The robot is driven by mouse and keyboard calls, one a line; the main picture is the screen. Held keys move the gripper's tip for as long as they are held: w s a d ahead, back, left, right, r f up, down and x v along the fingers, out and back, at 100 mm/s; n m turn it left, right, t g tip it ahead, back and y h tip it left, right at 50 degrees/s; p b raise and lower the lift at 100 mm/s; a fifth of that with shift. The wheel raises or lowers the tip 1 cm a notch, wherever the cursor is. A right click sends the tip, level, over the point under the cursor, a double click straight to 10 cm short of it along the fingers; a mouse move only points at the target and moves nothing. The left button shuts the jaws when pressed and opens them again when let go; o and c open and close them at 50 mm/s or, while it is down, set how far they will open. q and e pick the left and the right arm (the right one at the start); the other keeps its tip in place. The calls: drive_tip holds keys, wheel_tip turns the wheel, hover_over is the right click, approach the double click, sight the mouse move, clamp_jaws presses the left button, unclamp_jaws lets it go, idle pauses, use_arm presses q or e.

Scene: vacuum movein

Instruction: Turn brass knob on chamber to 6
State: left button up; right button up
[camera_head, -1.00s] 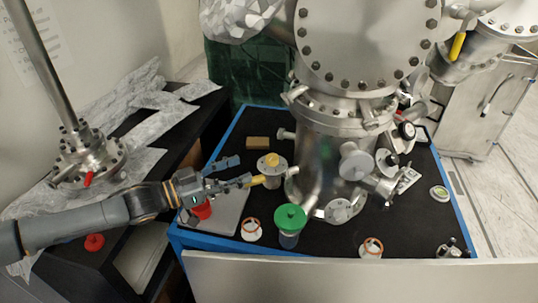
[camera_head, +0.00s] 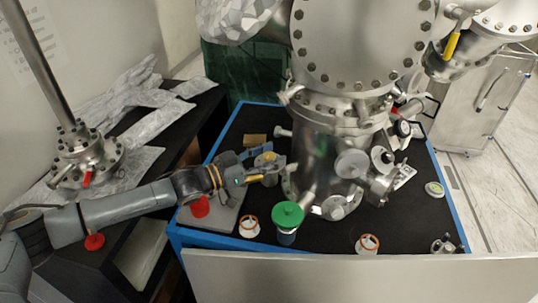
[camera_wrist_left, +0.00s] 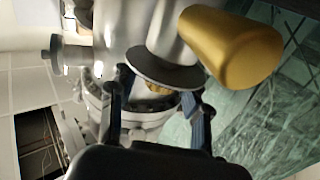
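The chamber (camera_head: 335,150) is a tall steel vessel with bolted flanges. Left of it stands a small flanged fitting with a brass-yellow knob (camera_head: 268,157) on top and a yellow handle (camera_head: 252,178) at its side. My left gripper (camera_head: 274,163) is at this fitting, its fingers apart on either side of the top. In the left wrist view a large golden handle (camera_wrist_left: 235,45) fills the upper right, outside the fingers. A brownish-gold patch (camera_wrist_left: 157,89) shows between the open fingers (camera_wrist_left: 155,105) below a dark disc; contact cannot be told. No scale numbers are readable. My right gripper is not in view.
A pale panel (camera_head: 340,275) crosses the front. The front middle is fairly clear.

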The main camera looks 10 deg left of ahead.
use_arm(q)
clamp_jaws()
drive_tip(key=shift+w+r+m+g+h+p, duration=0.15)
drive_tip(key=shift+r+m+g+h+p, duration=0.15)
drive_tip(key=shift+m+g+h, duration=0.45)
drive_tip(key=shift+f+m+g+h+p, duration=0.1)
drive_tip(key=shift+m+g+h+p, duration=0.1)
drive_tip(key=shift+m+g+h, duration=0.35)
drive_tip(key=shift+f+m+g+h+p, duration=0.15)
drive_tip(key=shift+m+g, duration=0.15)
drive_tip(key=shift+g, duration=0.5)
drive_tip(key=shift+o, duration=1.7)
unclamp_jaws()
drive_tip(key=shift+a, duration=0.15)
drive_tip(key=v, duration=1.2)
drive_tip(key=shift+s, duration=0.2)
